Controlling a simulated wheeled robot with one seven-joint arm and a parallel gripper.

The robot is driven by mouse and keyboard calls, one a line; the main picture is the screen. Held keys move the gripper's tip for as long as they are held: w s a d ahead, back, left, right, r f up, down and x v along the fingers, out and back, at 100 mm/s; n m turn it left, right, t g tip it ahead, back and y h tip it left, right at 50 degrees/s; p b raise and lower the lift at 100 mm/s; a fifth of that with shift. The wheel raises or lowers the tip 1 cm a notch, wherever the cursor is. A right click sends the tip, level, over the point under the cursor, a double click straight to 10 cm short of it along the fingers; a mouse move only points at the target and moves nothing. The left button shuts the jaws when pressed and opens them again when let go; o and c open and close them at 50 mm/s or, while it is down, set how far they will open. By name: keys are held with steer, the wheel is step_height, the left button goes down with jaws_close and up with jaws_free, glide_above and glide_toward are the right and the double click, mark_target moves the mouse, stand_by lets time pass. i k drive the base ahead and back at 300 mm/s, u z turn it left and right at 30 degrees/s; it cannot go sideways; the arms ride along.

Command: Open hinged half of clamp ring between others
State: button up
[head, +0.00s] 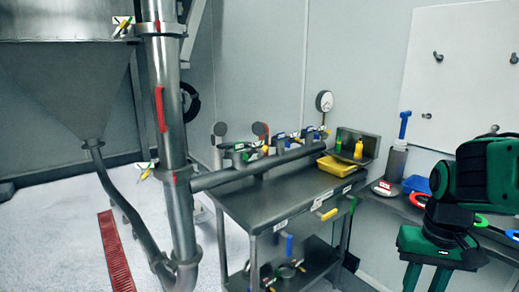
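Clamp rings with coloured handles sit on the pipework. An upper clamp ring (162,29) is on the thick vertical pipe, and a lower clamp ring (172,177) is on the same pipe near the branch. More small ring fittings with coloured handles (280,139) stand in a row along the metal bench. They are too small to tell which is the ring between others, or whether any hinged half is open. My gripper (425,280) is at the lower right, far from the rings. Its green fingers point down, apart, with nothing seen between them; their tips reach the bottom edge.
A metal bench (285,196) carries the slanting pipe (255,165), a yellow tray (337,166) and a yellow bottle (358,150). A pressure gauge (324,101) rises behind. A hopper (65,85) stands left. A red floor grate (116,255) lies on clear pale floor.

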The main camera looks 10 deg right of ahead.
mark_target(287, 143)
steer(key=u, duration=0.2)
steer(key=i, duration=0.9)
steer(key=z, duration=0.05)
